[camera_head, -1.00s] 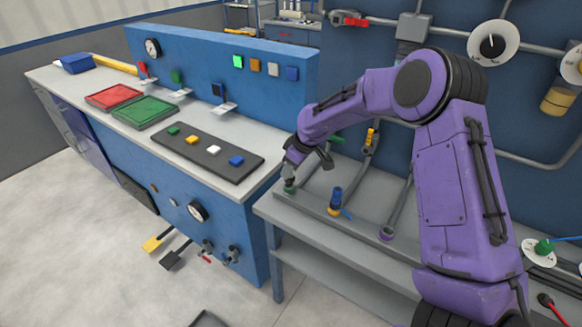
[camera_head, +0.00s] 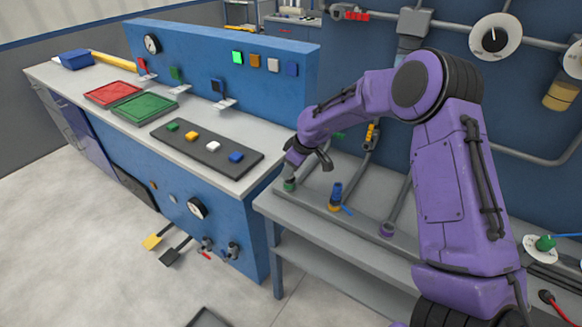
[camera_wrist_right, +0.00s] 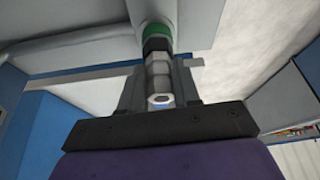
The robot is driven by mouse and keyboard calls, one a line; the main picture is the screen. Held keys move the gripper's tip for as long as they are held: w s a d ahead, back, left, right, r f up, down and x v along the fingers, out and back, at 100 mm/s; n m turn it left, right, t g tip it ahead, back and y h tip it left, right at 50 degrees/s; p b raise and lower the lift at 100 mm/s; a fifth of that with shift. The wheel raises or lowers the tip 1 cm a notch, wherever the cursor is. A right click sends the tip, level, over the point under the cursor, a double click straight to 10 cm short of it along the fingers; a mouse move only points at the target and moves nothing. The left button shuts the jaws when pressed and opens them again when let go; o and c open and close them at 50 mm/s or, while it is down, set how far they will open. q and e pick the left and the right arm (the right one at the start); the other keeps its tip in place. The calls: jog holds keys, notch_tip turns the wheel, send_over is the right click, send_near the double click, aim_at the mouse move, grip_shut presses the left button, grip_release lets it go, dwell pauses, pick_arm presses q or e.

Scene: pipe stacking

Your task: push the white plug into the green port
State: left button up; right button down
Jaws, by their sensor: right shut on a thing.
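My right gripper (camera_head: 291,175) is low over the front left of the grey bench, right above the green port (camera_head: 289,185). In the right wrist view, the gripper (camera_wrist_right: 157,88) is shut on the white plug (camera_wrist_right: 158,75), which looks light grey in shade between the two fingers. The plug's far end lines up with the green port (camera_wrist_right: 157,31), and a dark band shows where they meet. I cannot tell how deep the plug sits in the port. In the head view the gripper hides the plug. My left gripper is not in view.
A blue plug stands in an orange-yellow port (camera_head: 334,207), and a purple port (camera_head: 387,230) is further right on the bench. A blue console with a dark block tray (camera_head: 206,147) stands close on the left. Pipes run along the bench behind the ports.

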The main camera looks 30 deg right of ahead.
jog(key=c, duration=0.7)
grip_release()
jog(key=shift+c, duration=0.2)
jog(key=shift+r, duration=0.2)
